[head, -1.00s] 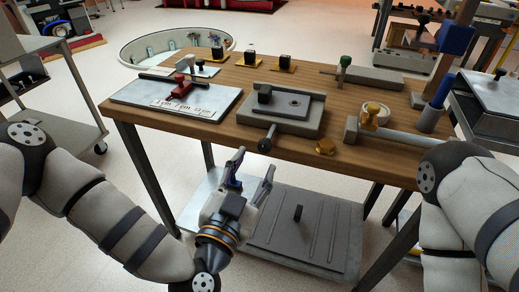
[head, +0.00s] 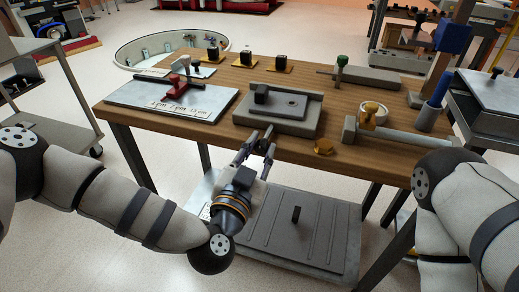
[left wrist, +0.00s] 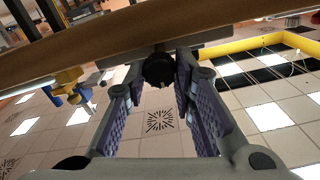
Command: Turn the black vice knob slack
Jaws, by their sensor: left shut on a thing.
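The black vice knob (left wrist: 158,70) sits between the two finger pads in the left wrist view, under the table edge. In the head view my gripper mostly hides it. My left gripper (head: 258,146) is at the front edge of the wooden table, its fingers around the knob and shut on it. The grey vice (head: 305,125) lies flat on the table just behind the gripper, with a dark block on its left side. My right arm shows at the right of the head view, but its gripper is out of view.
A white board with a red clamp (head: 172,93) lies left of the vice. A grey lower shelf (head: 330,235) is beneath the tabletop. Free floor lies in front.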

